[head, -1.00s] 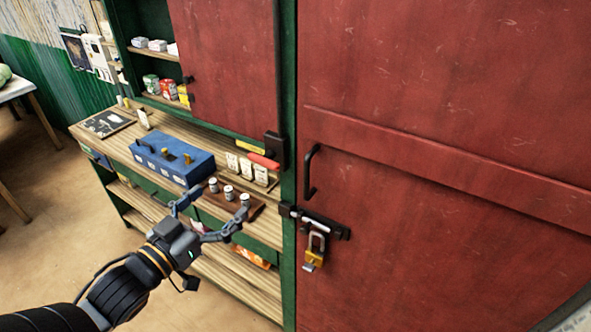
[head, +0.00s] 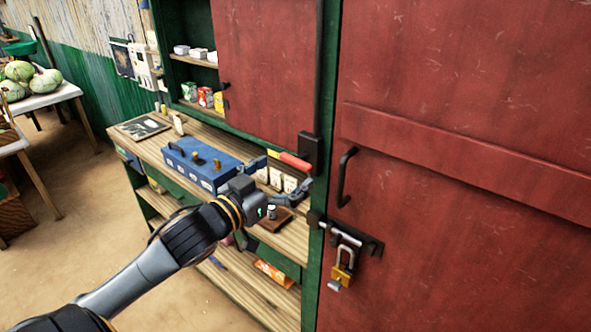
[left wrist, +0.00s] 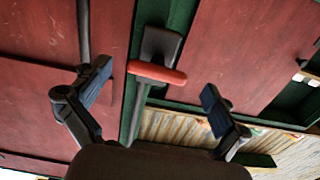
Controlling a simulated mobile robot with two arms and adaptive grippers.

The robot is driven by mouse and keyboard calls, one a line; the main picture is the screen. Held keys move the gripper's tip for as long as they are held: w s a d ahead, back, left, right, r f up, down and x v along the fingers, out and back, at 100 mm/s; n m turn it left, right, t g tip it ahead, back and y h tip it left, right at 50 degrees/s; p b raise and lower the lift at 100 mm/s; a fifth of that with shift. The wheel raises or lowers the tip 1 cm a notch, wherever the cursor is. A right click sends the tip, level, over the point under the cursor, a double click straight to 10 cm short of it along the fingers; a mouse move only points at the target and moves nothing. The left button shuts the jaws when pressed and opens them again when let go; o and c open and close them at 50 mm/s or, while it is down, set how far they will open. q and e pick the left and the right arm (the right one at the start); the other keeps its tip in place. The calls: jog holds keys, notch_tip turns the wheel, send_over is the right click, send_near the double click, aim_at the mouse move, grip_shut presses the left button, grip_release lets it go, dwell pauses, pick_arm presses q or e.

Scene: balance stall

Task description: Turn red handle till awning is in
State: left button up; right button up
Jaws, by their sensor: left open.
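The red handle (head: 294,161) sits on a dark crank bracket fixed to the green post beside the red shutter. In the left wrist view the red handle (left wrist: 157,73) lies crosswise between and beyond the two fingers, with the dark bracket (left wrist: 160,45) behind it. My left gripper (head: 280,177) is open and empty, just in front of and below the handle; its fingers also show apart in the left wrist view (left wrist: 155,90). I see no contact with the handle. The awning is not clearly in view. My right gripper is not in view.
A counter (head: 150,145) holds a blue box (head: 200,160), white cards and a small jar (head: 270,212) close to my left gripper. A red door (head: 450,200) with a black pull and a padlock (head: 342,270) stands to the right. Melons lie on a table (head: 55,96) at left.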

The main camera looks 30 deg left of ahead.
aim_at(293, 167)
pick_arm(q)
jog(key=shift+w+d+p, duration=0.2)
jog(key=shift+w+p, duration=0.25)
jog(key=shift+w, duration=1.4)
jog(key=c, duration=1.2)
jog(key=shift+o, duration=0.2)
jog(key=shift+r+n+p, duration=0.2)
jog(key=shift+n+p, duration=0.1)
jog(key=shift+p, duration=0.3)
jog(key=shift+f, duration=0.1)
